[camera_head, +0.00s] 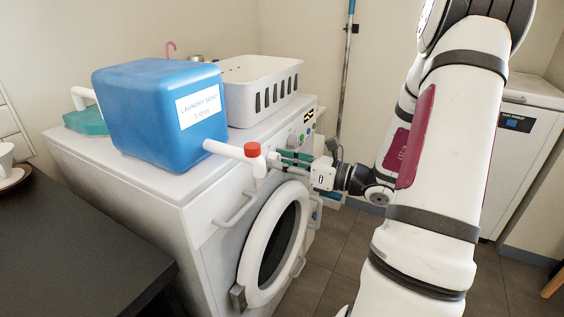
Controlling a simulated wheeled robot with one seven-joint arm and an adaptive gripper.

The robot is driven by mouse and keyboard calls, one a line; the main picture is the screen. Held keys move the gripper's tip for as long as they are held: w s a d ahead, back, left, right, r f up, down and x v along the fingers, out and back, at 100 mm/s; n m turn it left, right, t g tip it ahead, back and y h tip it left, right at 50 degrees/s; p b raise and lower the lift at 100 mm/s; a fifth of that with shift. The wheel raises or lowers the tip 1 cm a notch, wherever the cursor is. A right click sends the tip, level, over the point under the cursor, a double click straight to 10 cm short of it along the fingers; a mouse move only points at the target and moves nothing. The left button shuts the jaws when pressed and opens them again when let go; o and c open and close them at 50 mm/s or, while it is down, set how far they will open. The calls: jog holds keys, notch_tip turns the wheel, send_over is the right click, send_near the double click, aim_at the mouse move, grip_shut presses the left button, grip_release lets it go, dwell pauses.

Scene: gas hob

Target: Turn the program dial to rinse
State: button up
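The white washing machine (190,207) stands in the middle of the view, with its control panel along the top of its front at the right. A display (309,113) and small coloured controls (294,138) show on the panel. I cannot clearly make out which is the program dial, or read its setting. My gripper (284,159) reaches in from the right, with its fingers pointing left at the panel just below these controls. The fingers are small and partly overlap the panel, so I cannot tell their opening or whether they touch anything.
A white basket (262,75) stands behind. The round door (273,245) is below. A dark counter (75,250) is at lower left.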

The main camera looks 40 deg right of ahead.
jog(key=shift+r+p, duration=0.1)
jog(key=shift+p, duration=0.5)
jog(key=shift+c, duration=0.3)
jog(key=m+p, duration=0.2)
jog(key=p, duration=0.1)
jog(key=shift+r, duration=0.1)
jog(key=m+p, duration=0.3)
jog(key=p, duration=0.1)
jog(key=m+p, duration=0.4)
jog(key=m, duration=0.2)
jog(key=m+h+p, duration=0.1)
jog(key=m+p, duration=0.4)
jog(key=m, duration=0.2)
jog(key=f+m+t+p, duration=0.1)
jog(key=m+p, duration=0.3)
jog(key=m, duration=0.2)
jog(key=shift+m+h+p, duration=0.3)
jog(key=shift+m+p, duration=0.05)
jog(key=shift+m, duration=0.05)
jog(key=o, duration=1.2)
jog(key=shift+c, duration=0.2)
